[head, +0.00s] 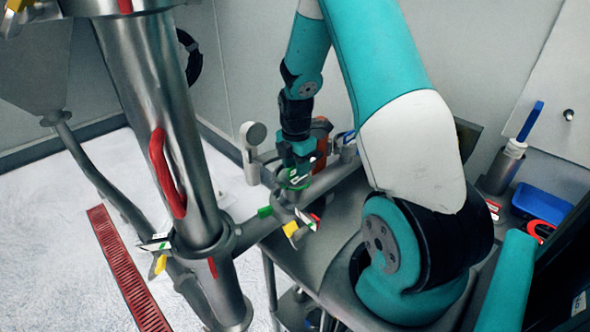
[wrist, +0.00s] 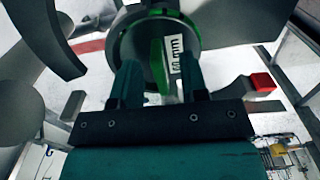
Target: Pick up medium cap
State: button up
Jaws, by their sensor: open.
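A round dark cap (wrist: 137,47) with a green rim, a raised green grip and a white label fills the upper middle of the wrist view. It looks like the medium cap, though its size is hard to judge. My gripper (wrist: 162,74) is open, with one teal finger on each side of the green grip. I cannot tell whether the fingers touch it. In the head view my gripper (head: 298,163) points down over the pipework at the bench's left end. A bit of green shows just below it, and the rest of the cap is mostly hidden there.
A steel column with a red handle (head: 166,170) stands left of my arm. Pipe fittings with yellow and green levers (head: 290,229) lie close below the gripper. A red-ended part (wrist: 263,82) is right of the fingers. A blue tray (head: 541,204) sits far right.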

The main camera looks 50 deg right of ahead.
jog(key=shift+f, duration=0.3)
grip_shut()
